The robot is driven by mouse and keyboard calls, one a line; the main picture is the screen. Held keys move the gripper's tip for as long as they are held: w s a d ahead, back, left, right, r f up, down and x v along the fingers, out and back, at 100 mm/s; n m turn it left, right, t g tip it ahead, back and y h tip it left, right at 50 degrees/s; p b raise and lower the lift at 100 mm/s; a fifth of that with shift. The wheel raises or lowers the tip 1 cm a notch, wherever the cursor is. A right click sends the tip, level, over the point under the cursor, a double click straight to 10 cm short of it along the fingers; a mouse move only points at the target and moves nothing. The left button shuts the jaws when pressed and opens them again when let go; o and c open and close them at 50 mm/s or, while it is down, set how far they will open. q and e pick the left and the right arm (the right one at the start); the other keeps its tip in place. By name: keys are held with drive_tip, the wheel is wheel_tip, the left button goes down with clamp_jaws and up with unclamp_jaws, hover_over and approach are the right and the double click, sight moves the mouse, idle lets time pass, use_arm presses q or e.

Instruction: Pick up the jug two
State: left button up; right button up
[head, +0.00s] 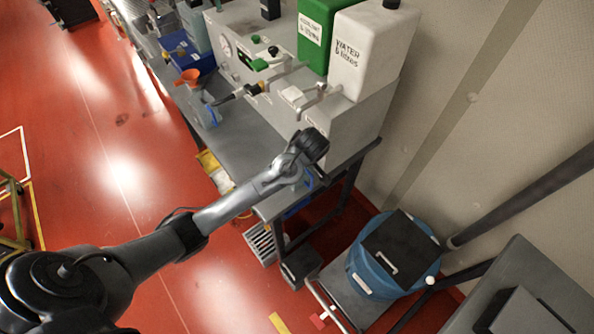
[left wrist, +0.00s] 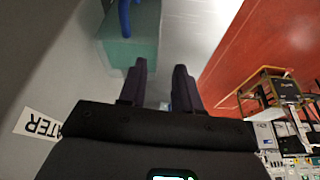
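A clear jug with a blue handle (left wrist: 128,18) stands on a grey surface at the top of the left wrist view, ahead of my left fingers. My left gripper (left wrist: 160,80) has its two dark fingers apart, with nothing between them; the jug is beyond the fingertips and apart from them. In the head view my left arm reaches over the bench end, where its wrist hides the fingers and most of what is below. Some blue (head: 300,207) shows there beside the wrist. I see no right gripper.
A white water tank (head: 372,52) and a green tank (head: 316,30) stand on a grey cabinet beside the wrist. The grey bench (head: 240,150) runs back to the left. A blue drum (head: 368,276) with a black lid stands at lower right. Red floor is open at left.

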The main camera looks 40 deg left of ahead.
use_arm(q)
drive_tip(key=shift+n, duration=0.6)
drive_tip(key=a+f, duration=0.1)
drive_tip(key=w+a+f, duration=0.1)
drive_tip(key=a+f, duration=0.1)
drive_tip(key=shift+f, duration=0.3)
drive_tip(key=shift+w+a+f+p, duration=0.15)
drive_tip(key=shift+f+p, duration=0.15)
drive_tip(key=shift+f, duration=0.2)
drive_tip(key=shift+a+f+p, duration=0.15)
drive_tip(key=shift+f+p, duration=0.15)
drive_tip(key=shift+f, duration=0.2)
drive_tip(key=x, duration=0.4)
drive_tip(key=shift+f+p, duration=0.15)
drive_tip(key=shift+p, duration=0.25)
drive_tip(key=shift+c, duration=0.5)
clamp_jaws()
